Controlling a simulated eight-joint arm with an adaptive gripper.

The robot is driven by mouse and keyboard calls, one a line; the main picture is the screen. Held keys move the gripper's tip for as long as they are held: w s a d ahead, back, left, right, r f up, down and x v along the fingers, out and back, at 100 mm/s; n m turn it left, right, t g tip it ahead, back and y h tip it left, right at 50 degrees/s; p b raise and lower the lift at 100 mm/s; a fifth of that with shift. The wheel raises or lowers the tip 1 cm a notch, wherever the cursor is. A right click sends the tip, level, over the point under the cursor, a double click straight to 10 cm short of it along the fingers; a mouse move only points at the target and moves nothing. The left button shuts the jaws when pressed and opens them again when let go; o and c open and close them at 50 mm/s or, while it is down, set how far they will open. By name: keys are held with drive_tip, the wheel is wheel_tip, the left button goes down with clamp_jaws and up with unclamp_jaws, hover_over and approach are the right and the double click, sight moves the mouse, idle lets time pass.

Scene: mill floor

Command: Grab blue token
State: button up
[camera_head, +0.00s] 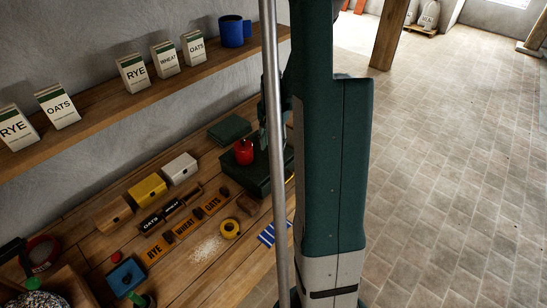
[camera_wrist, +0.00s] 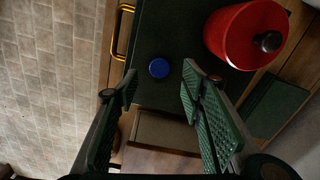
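The blue token (camera_wrist: 159,68) is a small round disc lying on top of a dark green box (camera_wrist: 165,30) in the wrist view. My gripper (camera_wrist: 160,84) is open, with one finger to each side of the token's line in the picture. Nothing is between the fingers that I can see, and the token shows just beyond the fingertips. In the head view the green box (camera_head: 256,178) stands on the bench, partly behind my arm. The token cannot be made out there, and the gripper is mostly hidden.
A red lidded pot (camera_wrist: 246,36) is on the box, right of the token; it also shows in the head view (camera_head: 243,152). A dark green block (camera_head: 229,130) lies behind. A shelf (camera_head: 110,105) runs above the bench.

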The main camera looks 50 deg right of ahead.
sight(273, 155)
drive_tip(key=shift+f, duration=0.1)
drive_tip(key=shift+f, duration=2.5)
drive_tip(key=c, duration=0.8)
